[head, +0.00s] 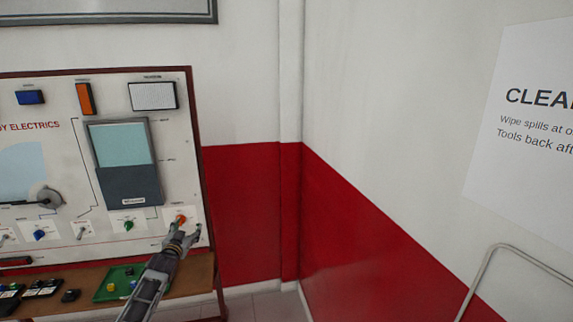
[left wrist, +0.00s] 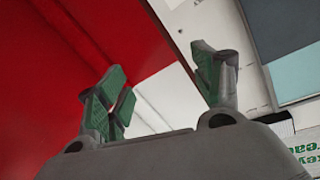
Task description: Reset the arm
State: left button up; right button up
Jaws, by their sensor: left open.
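My left gripper (head: 183,236) is at the lower right corner of the white training panel (head: 75,165), just below an orange knob (head: 181,219). In the left wrist view its green-padded fingers (left wrist: 165,90) are spread apart with nothing between them. Behind them are the red wall and the panel's edge. From the head view I cannot tell whether a finger touches the panel. My right gripper is in neither view.
The panel carries a grey-framed screen (head: 125,145), a green knob (head: 128,225) and a blue knob (head: 39,235). A green tray (head: 103,291) and small dark parts lie on the wooden shelf (head: 190,275). A metal rail (head: 487,270) stands at right.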

pick_arm(q)
jog(key=s+d+f+g, duration=0.15)
jog(key=s+f, duration=0.45)
jog(key=f, duration=0.7)
jog(key=s+d+f+g, duration=0.1)
jog(key=s+f+g, duration=0.2)
jog(key=s+f, duration=0.65)
jog(key=s+d+f+g, duration=0.15)
jog(key=s+f, duration=0.25)
jog(key=f, duration=1.2)
jog(key=s+d+f+g, duration=0.2)
jog(key=s+f, duration=0.5)
jog(key=s, duration=0.3)
jog(key=s+d+f+g+h, duration=0.1)
jog(key=s+f+g, duration=0.1)
jog(key=s+f, duration=0.7)
jog(key=s+d+f+g, duration=0.2)
jog(key=s+f, duration=0.4)
jog(key=s, duration=0.6)
jog(key=s+d+f+g, duration=0.1)
jog(key=s+f+g, duration=0.1)
jog(key=s, duration=1)
jog(key=s+d+f+g, duration=0.2)
jog(key=s+f, duration=0.2)
jog(key=s, duration=0.9)
jog(key=shift+s+n, duration=0.15)
jog(key=shift+n, duration=0.15)
